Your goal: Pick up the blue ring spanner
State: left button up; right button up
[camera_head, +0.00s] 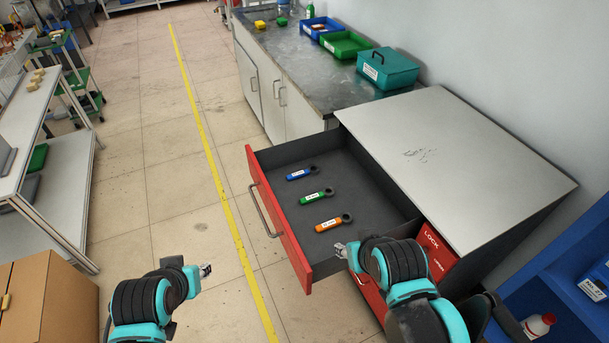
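The blue ring spanner (300,173) lies in the open drawer (372,204), farthest from me of three spanners. Its dark ring end points right and its blue handle has a white label. The green spanner (316,196) and the orange spanner (333,222) lie nearer in the same drawer. My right gripper (342,250) is over the drawer's near edge, close to the orange spanner and apart from the blue one. My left gripper (207,270) is over the floor, left of the drawer. Both grippers are small in view and I cannot tell their opening.
The drawer's red front (279,222) and handle stand out into the aisle. The cabinet's grey top (455,150) overhangs the drawer's right side. A counter (315,75) with bins stands behind. Blue shelving (565,290) is at right. The floor left of the drawer is clear.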

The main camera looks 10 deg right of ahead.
aim_at(313, 169)
jog(key=z, duration=0.4)
jog(key=i+j+z, duration=0.1)
jog(key=z, duration=0.25)
jog(key=j+z, duration=0.1)
jog(key=z, duration=0.3)
jog(key=i+j+z, duration=0.1)
jog(key=z, duration=0.3)
jog(key=i+j+z, duration=0.1)
jog(key=j+z, duration=0.35)
jog(key=j, duration=0.55)
jog(key=j+z, duration=0.45)
jog(key=j, duration=0.9)
jog(key=k+j, duration=0.15)
jog(key=j, duration=0.25)
